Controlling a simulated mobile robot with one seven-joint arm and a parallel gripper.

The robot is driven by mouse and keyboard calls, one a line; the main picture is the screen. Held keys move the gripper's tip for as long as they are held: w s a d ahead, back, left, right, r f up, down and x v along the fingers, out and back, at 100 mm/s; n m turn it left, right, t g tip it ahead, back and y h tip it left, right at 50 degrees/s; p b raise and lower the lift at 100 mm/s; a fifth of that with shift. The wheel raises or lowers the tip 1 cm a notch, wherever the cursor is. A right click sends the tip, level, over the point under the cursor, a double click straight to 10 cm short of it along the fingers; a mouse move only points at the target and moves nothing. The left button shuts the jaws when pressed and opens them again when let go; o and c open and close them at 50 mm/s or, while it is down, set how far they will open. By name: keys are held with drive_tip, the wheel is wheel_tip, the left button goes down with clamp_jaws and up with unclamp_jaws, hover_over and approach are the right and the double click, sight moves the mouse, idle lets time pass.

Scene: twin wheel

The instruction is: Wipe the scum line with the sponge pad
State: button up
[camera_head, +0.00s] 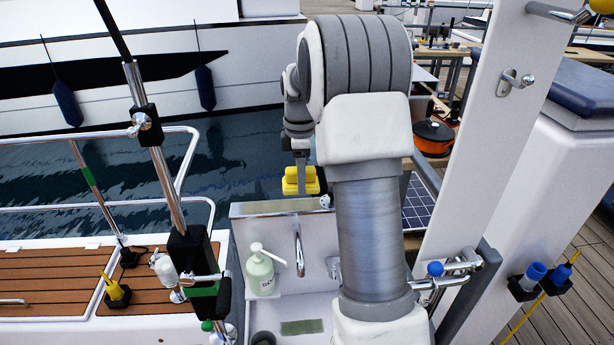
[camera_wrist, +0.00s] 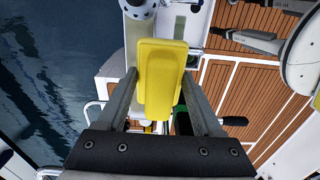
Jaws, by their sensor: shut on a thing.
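A yellow sponge pad (camera_wrist: 161,75) is between the two fingers of my gripper (camera_wrist: 160,92), which is shut on it. In the head view the yellow pad (camera_head: 301,187) hangs below my wrist, just above and behind the white ledge of the sink unit. My gripper (camera_head: 300,172) is partly hidden by my arm there. A dull greenish-brown strip (camera_head: 275,208) runs along the ledge top under the pad. A green-grey patch (camera_head: 302,327) lies on the basin floor. I cannot tell which of these is the scum line, nor whether the pad touches the ledge.
A soap bottle (camera_head: 261,272) and a curved metal tap (camera_head: 299,250) stand close below the ledge. A steel post (camera_head: 160,170) and rails are at left, a white panel (camera_head: 490,130) at right. Open water (camera_head: 235,155) lies behind the ledge.

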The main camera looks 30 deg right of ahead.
drive_tip(key=p, duration=0.1)
hover_over(273, 207)
wheel_tip(273, 207, down, 5)
drive_tip(key=shift+s+d+r, duration=0.1)
drive_tip(key=shift+d+r, duration=0.05)
wheel_tip(273, 207, down, 2)
drive_tip(key=shift+f+p, duration=0.25)
drive_tip(key=shift+p, duration=0.05)
drive_tip(key=shift+f, duration=0.7)
drive_tip(key=shift+f, duration=0.3)
drive_tip(key=o, duration=1.2)
drive_tip(key=shift+r, duration=0.1)
